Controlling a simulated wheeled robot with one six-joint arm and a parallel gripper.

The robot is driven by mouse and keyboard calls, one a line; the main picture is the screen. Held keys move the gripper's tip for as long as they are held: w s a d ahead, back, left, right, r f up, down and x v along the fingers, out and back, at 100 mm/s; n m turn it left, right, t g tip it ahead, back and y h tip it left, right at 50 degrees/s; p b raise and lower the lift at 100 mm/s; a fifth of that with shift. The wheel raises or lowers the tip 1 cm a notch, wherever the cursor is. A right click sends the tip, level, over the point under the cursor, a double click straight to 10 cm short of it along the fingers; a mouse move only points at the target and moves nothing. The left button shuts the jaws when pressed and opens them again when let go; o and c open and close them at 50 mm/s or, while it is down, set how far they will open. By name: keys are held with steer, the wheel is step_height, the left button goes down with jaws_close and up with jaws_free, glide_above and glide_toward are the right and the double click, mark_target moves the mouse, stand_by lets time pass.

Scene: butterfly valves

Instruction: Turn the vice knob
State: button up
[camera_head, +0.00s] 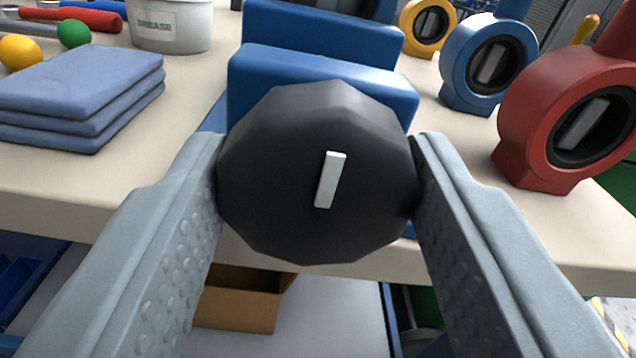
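The vice knob (270,180) is a dark, many-sided disc with a light bar marker (330,180) on its face, tilted slightly right of upright. It sits at the front of the blue vice (320,68), near the table's front edge. My gripper (318,170) has one finger on each side of the knob. Both fingertips appear to touch the knob's left and right rims, so the gripper looks shut on it. The fingertips' far ends are partly hidden by the knob.
Folded blue cloths (80,95) lie left of the vice, with a grease bucket (172,22) behind. Red (525,105), blue (462,55) and yellow (408,20) butterfly valves stand to the right. Below the table edge (130,185) is a brown box (235,308).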

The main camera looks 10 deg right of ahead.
steer(key=shift+m, duration=0.4)
